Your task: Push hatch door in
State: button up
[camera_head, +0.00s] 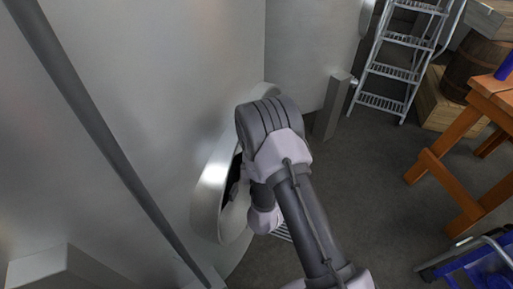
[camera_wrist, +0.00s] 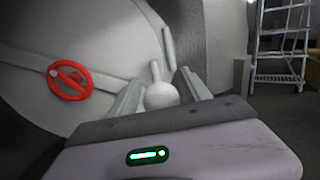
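The hatch door (camera_wrist: 105,35) is a large pale round disc filling the left of the wrist view. It carries a red handwheel (camera_wrist: 70,80) on a crossbar. A pale round knob with a short stalk (camera_wrist: 160,94) shows near the door's right edge. My gripper (camera_wrist: 160,88) is open, with one finger on each side of the knob in the picture; I cannot tell whether they touch it. In the head view, a curved metal hatch rim (camera_head: 211,190) stands out from the tank beside a dark gap. My arm hides the gripper and most of the hatch there.
The large grey tank wall (camera_head: 150,75) fills the left. A metal step ladder (camera_head: 398,70) stands at the back, near a barrel (camera_head: 470,68) and wooden crate (camera_head: 445,105). An orange wooden table (camera_head: 455,160) is at right, with a blue item (camera_head: 485,262) below. Floor between is clear.

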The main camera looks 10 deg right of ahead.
jog(key=shift+s, duration=0.15)
jog(key=s, duration=1.1)
jog(key=shift+s+a+b, duration=0.15)
jog(key=shift+s+b, duration=0.2)
jog(key=shift+s, duration=0.05)
jog(key=shift+o, duration=0.2)
